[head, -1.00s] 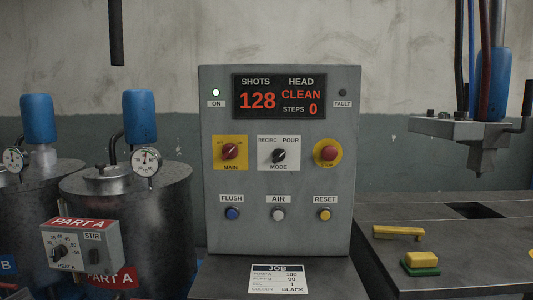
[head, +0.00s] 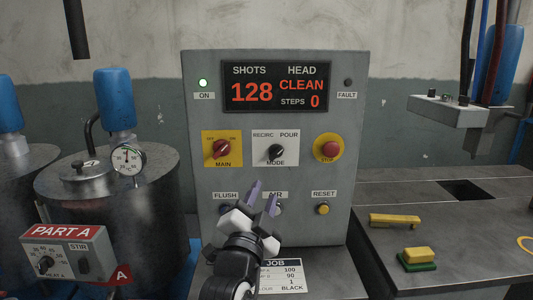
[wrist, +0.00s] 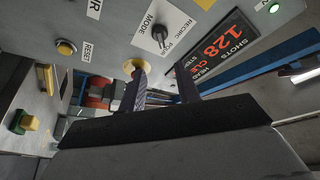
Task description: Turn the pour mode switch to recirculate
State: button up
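The pour mode switch (head: 277,152) is a black knob on a white plate marked RECIRC at left, POUR at right and MODE below. It sits mid-panel on the grey control box (head: 345,215). Its pale pointer mark appears to lean toward POUR. The knob also shows in the wrist view (wrist: 159,34), upper middle, beyond the fingers.
The red MAIN switch (head: 221,149) is left of the mode switch and the red STOP button (head: 330,149) right. The display (head: 276,86) reads 128, CLEAN, steps 0. A metal tank (head: 115,185) and heater box (head: 68,252) stand left. A table (head: 470,245) with yellow pieces is right.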

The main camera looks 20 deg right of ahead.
aim_at(277, 154)
jog(key=p+x, duration=0.1)
jog(key=x, duration=0.3)
jog(key=p+x, duration=0.2)
jog(key=x, duration=0.2)
jog(key=p+x, duration=0.1)
jog(key=x, duration=0.3)
jog(key=shift+r, duration=0.25)
jog(key=shift+w+d+p, duration=0.15)
jog(key=shift+w+p, duration=0.2)
grip_shut()
